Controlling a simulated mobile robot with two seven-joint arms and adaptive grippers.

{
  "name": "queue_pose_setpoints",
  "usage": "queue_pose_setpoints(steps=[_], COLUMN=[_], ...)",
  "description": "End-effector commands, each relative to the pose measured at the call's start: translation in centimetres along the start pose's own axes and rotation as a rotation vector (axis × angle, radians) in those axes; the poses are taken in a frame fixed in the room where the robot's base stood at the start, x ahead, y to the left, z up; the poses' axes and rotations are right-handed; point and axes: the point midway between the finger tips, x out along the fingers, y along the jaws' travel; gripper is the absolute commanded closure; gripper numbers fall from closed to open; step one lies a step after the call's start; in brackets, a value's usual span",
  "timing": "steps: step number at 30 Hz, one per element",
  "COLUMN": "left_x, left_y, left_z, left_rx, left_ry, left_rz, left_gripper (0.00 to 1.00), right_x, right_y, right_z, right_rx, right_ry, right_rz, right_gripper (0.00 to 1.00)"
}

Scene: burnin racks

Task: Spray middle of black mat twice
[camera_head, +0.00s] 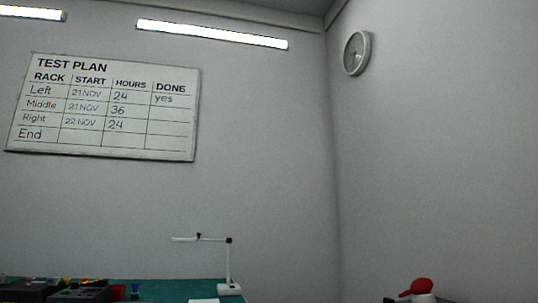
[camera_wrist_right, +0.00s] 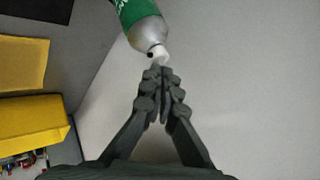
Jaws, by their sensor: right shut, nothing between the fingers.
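My right gripper (camera_wrist_right: 160,74) shows in the right wrist view, shut with nothing between its fingers. Just beyond its fingertips is a green and silver spray can (camera_wrist_right: 143,24) with a white nozzle. The fingertips are close to the nozzle; I cannot tell whether they touch it. In the head view a red-topped bottle (camera_head: 421,287), perhaps a sprayer, shows at the bottom right, its lower part cut off. I cannot make out a black mat for certain. My left gripper is in neither view.
The wrist view shows a pale surface (camera_wrist_right: 255,75) and yellow bins (camera_wrist_right: 28,118) at left. The head view shows a green bench (camera_head: 175,290) with a white lamp (camera_head: 229,265) and dark boxes, a test plan board (camera_head: 150,140) and a clock (camera_head: 357,53).

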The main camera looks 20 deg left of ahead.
Motion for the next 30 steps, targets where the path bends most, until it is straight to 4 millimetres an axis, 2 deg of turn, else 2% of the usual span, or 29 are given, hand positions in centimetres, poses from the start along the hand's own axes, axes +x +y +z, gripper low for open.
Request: queue_pose_setpoints(steps=[4,14,23,30], left_x=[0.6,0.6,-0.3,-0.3], left_y=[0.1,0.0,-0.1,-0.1], left_z=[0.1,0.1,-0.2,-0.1], left_rx=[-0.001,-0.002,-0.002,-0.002], left_ry=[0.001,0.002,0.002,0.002], left_rz=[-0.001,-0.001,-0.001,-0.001], left_gripper=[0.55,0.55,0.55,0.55], right_x=[0.5,0.6,0.1,0.2], right_y=[0.4,0.4,-0.1,-0.1], right_z=[0.5,0.5,0.2,0.2], right_rx=[0.0,-0.001,-0.001,-0.001], right_ry=[-0.002,-0.003,-0.004,-0.003], right_rz=[0.0,0.002,0.001,0.001], right_gripper=[1.0,1.0,1.0,1.0])
